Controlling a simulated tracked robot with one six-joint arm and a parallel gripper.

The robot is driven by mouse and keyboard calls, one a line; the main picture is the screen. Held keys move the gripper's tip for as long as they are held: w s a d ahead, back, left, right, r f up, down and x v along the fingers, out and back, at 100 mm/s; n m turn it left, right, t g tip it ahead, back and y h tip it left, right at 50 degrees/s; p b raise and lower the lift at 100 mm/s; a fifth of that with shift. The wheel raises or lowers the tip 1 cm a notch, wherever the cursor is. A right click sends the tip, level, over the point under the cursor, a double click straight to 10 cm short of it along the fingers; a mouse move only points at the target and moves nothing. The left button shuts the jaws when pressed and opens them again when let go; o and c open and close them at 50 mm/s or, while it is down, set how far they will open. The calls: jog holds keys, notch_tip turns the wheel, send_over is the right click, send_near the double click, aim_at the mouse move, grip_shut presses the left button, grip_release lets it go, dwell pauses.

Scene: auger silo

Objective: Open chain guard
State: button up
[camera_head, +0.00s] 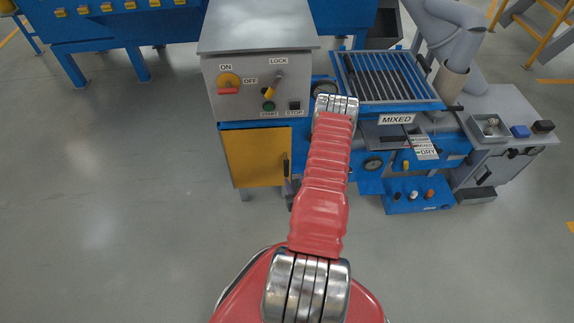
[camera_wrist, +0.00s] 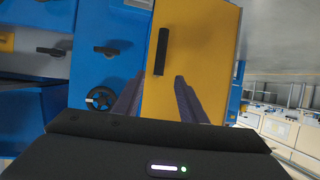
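The chain guard appears to be the yellow panel (camera_head: 252,158) below the grey control box in the head view. It is closed flush with the blue frame and has a black upright handle (camera_head: 286,166) near its right edge. In the wrist view the yellow panel (camera_wrist: 207,40) fills the middle, with its black bar handle (camera_wrist: 161,51). My gripper (camera_wrist: 156,86) is open and empty. Its two dark fingers point at the panel, and the handle shows between and just beyond the fingertips. In the head view my red arm largely hides the gripper.
The control box (camera_head: 262,88) with a yellow-red switch and a LOCK lever is above the panel. A slatted grate (camera_head: 388,76) and a blue bottle tray (camera_head: 418,194) are to the right. A black handwheel (camera_wrist: 100,98) is left of the fingers. Floor at left is clear.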

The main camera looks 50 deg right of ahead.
aim_at(288, 167)
jog(key=x, duration=1.3)
jog(key=shift+w+d+f, duration=0.15)
jog(key=shift+w+d, duration=0.1)
jog(key=shift+c, duration=0.7)
grip_shut()
jog(key=shift+d, duration=0.2)
jog(key=shift+s+a, duration=0.1)
jog(key=shift+a, duration=0.05)
